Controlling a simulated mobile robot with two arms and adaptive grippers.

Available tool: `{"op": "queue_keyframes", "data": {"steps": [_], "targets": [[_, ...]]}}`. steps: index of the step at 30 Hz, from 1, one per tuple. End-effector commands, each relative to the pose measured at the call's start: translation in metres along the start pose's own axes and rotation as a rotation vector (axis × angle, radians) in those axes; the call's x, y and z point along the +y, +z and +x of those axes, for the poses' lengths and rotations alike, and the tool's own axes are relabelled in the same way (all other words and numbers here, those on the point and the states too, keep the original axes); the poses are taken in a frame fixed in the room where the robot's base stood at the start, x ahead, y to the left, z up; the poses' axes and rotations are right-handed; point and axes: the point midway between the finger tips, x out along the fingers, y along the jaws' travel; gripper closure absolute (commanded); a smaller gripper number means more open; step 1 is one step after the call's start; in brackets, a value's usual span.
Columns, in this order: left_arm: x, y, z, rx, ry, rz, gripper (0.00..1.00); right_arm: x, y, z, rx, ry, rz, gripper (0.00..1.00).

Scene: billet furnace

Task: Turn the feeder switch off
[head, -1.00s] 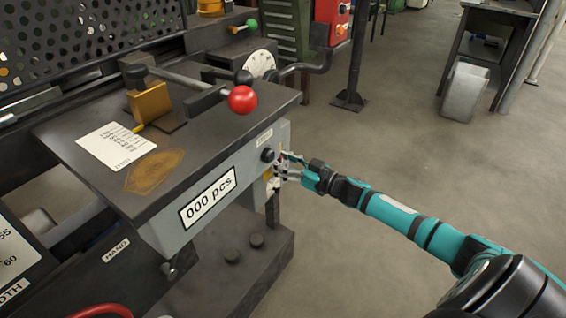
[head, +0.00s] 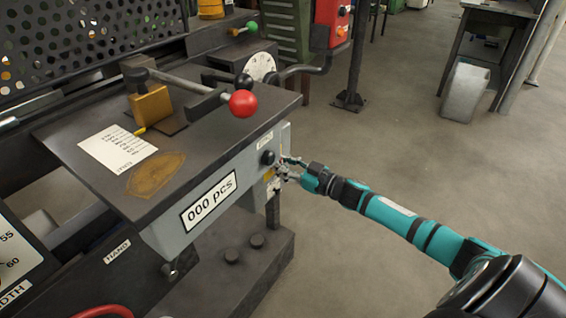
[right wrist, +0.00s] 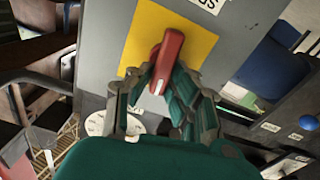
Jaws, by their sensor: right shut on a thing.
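The switch has a red handle (right wrist: 168,58) on a yellow plate (right wrist: 205,45), fixed to the grey box front (head: 155,235) under the dark table top. In the head view only a bit of the yellow plate (head: 269,174) shows, and the handle is hidden by my fingers. My right gripper (head: 284,170) is at the right end of this front. In the right wrist view its fingers (right wrist: 163,85) are closed around the lower part of the red handle. My left gripper is in neither view.
A black round knob (head: 267,157) sits just above the yellow plate. A lever with a red ball (head: 242,103) juts over the table edge. A counter label (head: 209,200) reads "000 pcs". A red control box (head: 331,22) stands on a post behind. The floor to the right is open.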

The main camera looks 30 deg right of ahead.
Motion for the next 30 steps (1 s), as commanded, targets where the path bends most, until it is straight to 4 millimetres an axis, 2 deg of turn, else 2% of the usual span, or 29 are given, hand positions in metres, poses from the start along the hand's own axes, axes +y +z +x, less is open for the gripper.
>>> {"op": "queue_keyframes", "data": {"steps": [9, 15, 23, 30], "targets": [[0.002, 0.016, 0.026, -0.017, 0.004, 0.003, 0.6, -0.005, -0.001, 0.0, 0.0, 0.0, -0.27, 1.0], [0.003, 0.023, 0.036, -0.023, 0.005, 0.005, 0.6, -0.008, 0.001, 0.0, 0.0, 0.0, -0.462, 1.0], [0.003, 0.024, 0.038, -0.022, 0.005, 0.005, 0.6, -0.011, 0.005, 0.0, 0.0, 0.001, -0.709, 1.0], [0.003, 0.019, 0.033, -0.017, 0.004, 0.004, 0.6, -0.014, 0.008, 0.0, 0.0, 0.0, -0.937, 1.0]]}}
